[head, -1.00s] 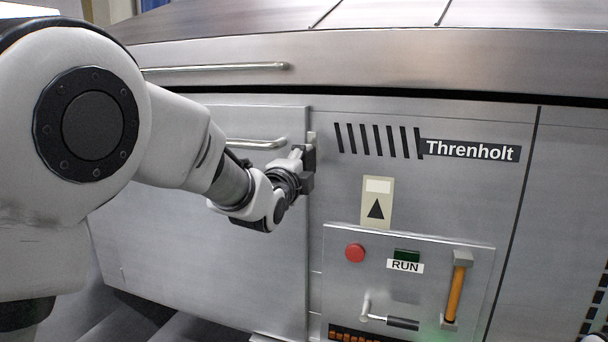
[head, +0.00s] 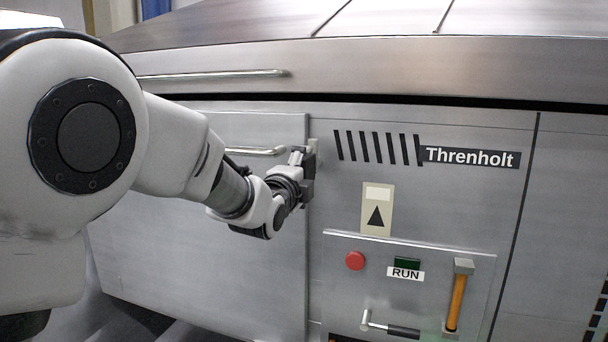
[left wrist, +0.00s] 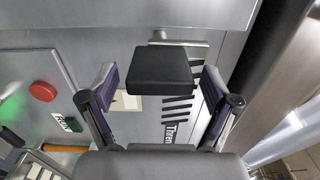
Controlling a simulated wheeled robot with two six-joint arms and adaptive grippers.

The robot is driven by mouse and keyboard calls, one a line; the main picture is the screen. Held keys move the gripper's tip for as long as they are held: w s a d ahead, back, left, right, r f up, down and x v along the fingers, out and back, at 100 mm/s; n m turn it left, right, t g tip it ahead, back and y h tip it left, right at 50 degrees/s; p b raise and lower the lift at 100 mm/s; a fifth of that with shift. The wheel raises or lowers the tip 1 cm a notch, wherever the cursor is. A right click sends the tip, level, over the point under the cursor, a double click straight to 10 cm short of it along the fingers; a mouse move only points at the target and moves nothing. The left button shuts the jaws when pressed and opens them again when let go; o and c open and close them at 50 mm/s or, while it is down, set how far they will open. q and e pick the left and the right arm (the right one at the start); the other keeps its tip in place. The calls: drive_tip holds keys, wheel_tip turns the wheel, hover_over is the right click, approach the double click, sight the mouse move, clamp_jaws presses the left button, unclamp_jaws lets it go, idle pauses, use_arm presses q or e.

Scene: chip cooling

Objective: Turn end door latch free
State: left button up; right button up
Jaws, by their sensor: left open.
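The end door (head: 200,260) is a flat grey metal panel that looks shut. Its latch sits at the door's upper right edge, with a metal plate (head: 313,148) behind it. In the left wrist view the latch's black block-shaped grip (left wrist: 160,70) lies between the fingers of my left gripper (left wrist: 160,78). The gripper is open, with a visible gap on each side of the grip. In the head view my left gripper (head: 299,174) is at the latch and partly hides it. My right gripper is not in view.
A bar handle (head: 250,151) is on the door behind my left wrist. Right of the door are a red button (head: 355,260), a RUN sign (head: 405,273), an orange handle (head: 457,298) and a black-gripped lever (head: 390,327). A hood with a long rail (head: 215,76) overhangs above.

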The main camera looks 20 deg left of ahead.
use_arm(q)
drive_tip(key=shift+s, duration=0.15)
drive_tip(key=s, duration=0.8)
drive_tip(key=s+a+f+n+g, duration=0.15)
drive_tip(key=f+g, duration=0.25)
drive_tip(key=f, duration=1.6)
drive_tip(key=s+a+f+g, duration=0.15)
drive_tip(key=f+g, duration=0.25)
drive_tip(key=f, duration=1.5)
drive_tip(key=s+f+n+g, duration=0.4)
drive_tip(key=s+f+g, duration=0.1)
drive_tip(key=s+f, duration=1.15)
drive_tip(key=s+f+n+g, duration=0.2)
drive_tip(key=s+n, duration=0.5)
drive_tip(key=s, duration=0.1)
drive_tip(key=s+a+f+n+g, duration=0.1)
drive_tip(key=s+f+n+g, duration=0.2)
drive_tip(key=s+n, duration=0.3)
drive_tip(key=s, duration=0.3)
drive_tip(key=shift+a+n+y, duration=0.3)
drive_tip(key=shift+n, duration=0.05)
